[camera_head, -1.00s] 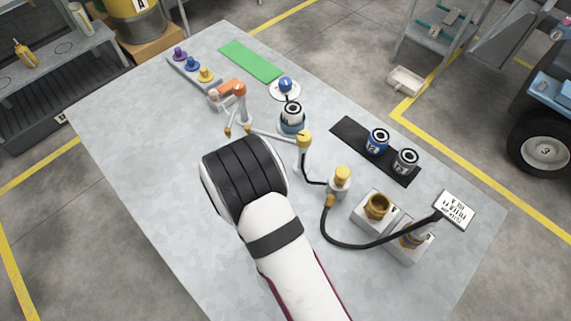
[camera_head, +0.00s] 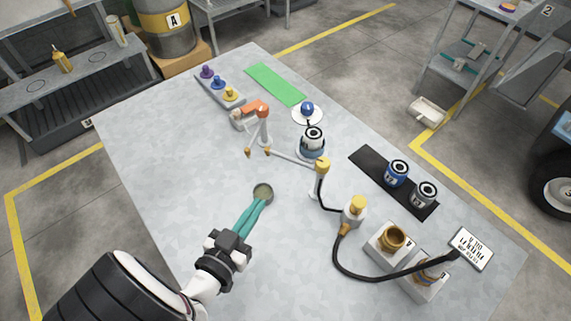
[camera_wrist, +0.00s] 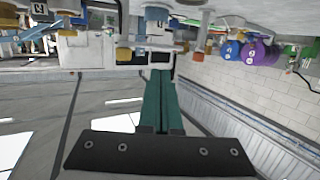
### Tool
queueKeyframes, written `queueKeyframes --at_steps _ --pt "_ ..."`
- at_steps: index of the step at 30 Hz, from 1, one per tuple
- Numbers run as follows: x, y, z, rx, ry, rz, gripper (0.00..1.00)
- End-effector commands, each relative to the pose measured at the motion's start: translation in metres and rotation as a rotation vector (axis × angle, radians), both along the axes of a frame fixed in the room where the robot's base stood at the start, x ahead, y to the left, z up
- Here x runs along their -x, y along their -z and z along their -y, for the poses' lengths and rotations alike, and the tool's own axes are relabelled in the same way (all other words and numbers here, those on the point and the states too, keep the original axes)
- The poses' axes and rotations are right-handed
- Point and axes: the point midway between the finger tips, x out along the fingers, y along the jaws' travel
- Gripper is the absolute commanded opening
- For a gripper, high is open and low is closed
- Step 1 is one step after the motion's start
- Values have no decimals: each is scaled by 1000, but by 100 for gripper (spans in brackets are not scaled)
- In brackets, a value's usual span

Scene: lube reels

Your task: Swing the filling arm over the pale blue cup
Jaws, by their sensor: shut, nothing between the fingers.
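The filling arm (camera_head: 292,159) looks like a thin pale bar from a yellow-capped post (camera_head: 322,165), reaching left to a brass-coloured tip. The likely pale blue cup (camera_head: 312,151) stands behind the bar, with a white and black ringed top; the tip lies left of it, not over it. My gripper (camera_head: 257,200) has long teal fingers, shut and empty, in front of the filling arm and apart from it. The wrist view shows the closed fingers (camera_wrist: 161,100) and a pale blue thing (camera_wrist: 157,13) beyond.
An orange-topped stand (camera_head: 262,112) is near the bar's tip. A black hose (camera_head: 345,265) loops at the right by a yellow-topped fitting (camera_head: 356,210). Blue (camera_head: 397,173) and grey (camera_head: 424,194) cans stand on a black mat. The table's left side is clear.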

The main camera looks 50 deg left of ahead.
Motion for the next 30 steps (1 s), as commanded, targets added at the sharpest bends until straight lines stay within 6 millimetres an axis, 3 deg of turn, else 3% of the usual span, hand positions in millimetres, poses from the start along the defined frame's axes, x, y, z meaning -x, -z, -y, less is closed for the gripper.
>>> queueKeyframes --at_steps 18,24,30 --pt "-108 23 -49 0 6 -1 0" --pt "-121 26 -56 -1 4 -1 0" --pt "-122 26 -57 0 3 -1 0"
